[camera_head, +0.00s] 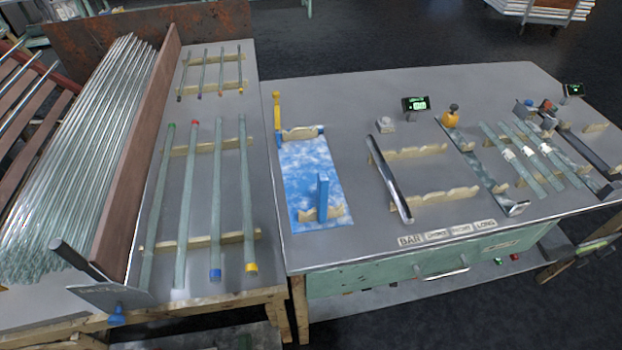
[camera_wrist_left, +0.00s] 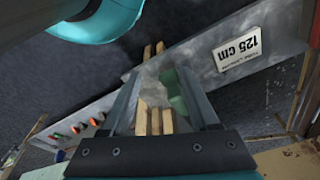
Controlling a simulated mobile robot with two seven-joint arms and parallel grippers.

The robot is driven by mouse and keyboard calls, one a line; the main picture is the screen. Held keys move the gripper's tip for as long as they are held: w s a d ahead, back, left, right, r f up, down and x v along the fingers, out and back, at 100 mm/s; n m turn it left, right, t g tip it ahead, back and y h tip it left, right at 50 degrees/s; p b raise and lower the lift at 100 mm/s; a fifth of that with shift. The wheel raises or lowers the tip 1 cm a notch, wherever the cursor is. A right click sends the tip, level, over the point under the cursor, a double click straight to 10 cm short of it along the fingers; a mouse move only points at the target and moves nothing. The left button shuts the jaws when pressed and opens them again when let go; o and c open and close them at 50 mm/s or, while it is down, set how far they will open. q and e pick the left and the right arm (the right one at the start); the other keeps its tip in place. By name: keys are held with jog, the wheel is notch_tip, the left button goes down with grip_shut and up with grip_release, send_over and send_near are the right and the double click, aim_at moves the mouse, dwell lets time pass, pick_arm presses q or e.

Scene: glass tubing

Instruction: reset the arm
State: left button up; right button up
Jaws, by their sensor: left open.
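My left gripper (camera_wrist_left: 160,76) shows in the left wrist view, with its two dark fingers apart. Wooden strips and a green piece show between and beyond the fingers. I cannot tell how far off they are, and nothing looks gripped. Neither of my arms shows in the head view. My right gripper is in no view.
In the left wrist view a grey panel bears an upside-down "125 cm" label (camera_wrist_left: 237,48). The head view shows a tube bundle (camera_head: 85,150), tubes on wooden rests (camera_head: 205,145), a blue mat (camera_head: 308,165) and a workbench with a drawer (camera_head: 440,268).

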pick_arm(q)
jog(key=s+a+f+b, duration=0.1)
jog(key=s+f+b, duration=0.2)
jog(key=s+f, duration=0.3)
jog(key=s+a+f+g+b, duration=0.1)
jog(key=s+f+b, duration=0.3)
jog(key=f, duration=0.7)
jog(key=shift+s+f+b, duration=0.25)
jog(key=shift+s+b, duration=0.05)
jog(key=shift+s, duration=0.8)
jog(key=shift+a, duration=0.1)
